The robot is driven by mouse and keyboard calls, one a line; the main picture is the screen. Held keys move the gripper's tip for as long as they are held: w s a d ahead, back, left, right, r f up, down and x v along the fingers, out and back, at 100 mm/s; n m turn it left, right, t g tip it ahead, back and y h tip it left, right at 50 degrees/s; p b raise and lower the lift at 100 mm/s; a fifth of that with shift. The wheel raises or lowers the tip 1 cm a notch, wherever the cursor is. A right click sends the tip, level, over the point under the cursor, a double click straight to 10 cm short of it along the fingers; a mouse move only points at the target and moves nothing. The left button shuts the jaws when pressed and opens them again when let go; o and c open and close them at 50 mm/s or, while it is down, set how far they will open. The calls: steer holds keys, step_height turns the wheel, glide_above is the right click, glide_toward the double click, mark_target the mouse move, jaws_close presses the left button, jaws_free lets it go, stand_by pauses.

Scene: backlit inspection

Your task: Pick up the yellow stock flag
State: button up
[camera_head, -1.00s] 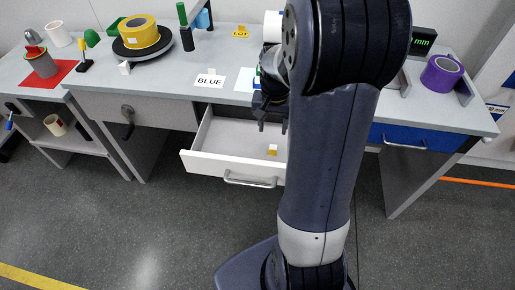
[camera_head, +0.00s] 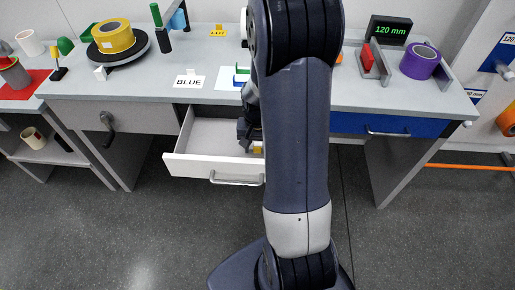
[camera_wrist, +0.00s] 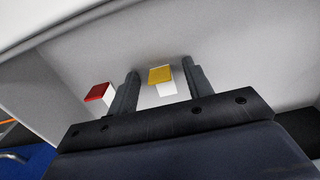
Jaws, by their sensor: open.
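The yellow stock flag (camera_wrist: 160,75) has a yellow face and a white part. It lies in the open white drawer (camera_head: 176,165), and a small yellow bit of it (camera_head: 257,150) shows in the head view beside my arm. My gripper (camera_wrist: 160,85) is open in the wrist view, with one finger on each side of the flag. The flag appears between the fingertips, and I cannot tell whether either finger touches it. In the head view my gripper (camera_head: 249,135) is inside the drawer, partly hidden by my arm.
A red and white block (camera_wrist: 98,94) lies left of the fingers in the wrist view. The drawer walls surround my gripper. On the desk stand a BLUE card (camera_head: 188,81), a yellow tape roll (camera_head: 113,37) and a purple roll (camera_head: 420,62).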

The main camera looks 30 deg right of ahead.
steer(key=c, duration=0.9)
steer(key=shift+o, duration=0.2)
steer(key=shift+r, duration=0.1)
